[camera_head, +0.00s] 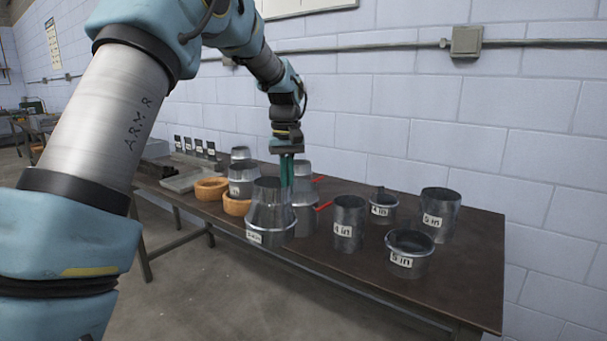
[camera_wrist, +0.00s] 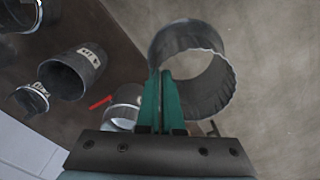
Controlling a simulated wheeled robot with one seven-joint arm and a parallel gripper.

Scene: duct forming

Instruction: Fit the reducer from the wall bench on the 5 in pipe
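A grey metal reducer (camera_head: 270,212), narrow at the top and wider below, has a small label that is hard to read. My gripper (camera_head: 287,183) is shut on the reducer's rim wall. In the wrist view my green fingers (camera_wrist: 161,100) pinch the left side of the reducer (camera_wrist: 213,92), and floor shows through its opening. It hangs at the bench's front edge. Two vessels are marked 5 in: a tall pipe (camera_head: 438,222) at the back right and a short wide piece (camera_head: 408,262) in front of it. Both stand upright, apart from the reducer.
A 4 in pipe (camera_head: 348,232) and a shorter 4 in piece (camera_head: 382,212) stand between. Red-handled duct pieces (camera_head: 304,213) stand behind the reducer. Orange rings (camera_head: 212,188) and a tray (camera_head: 184,181) lie left on the dark bench (camera_head: 462,284). A wall is behind.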

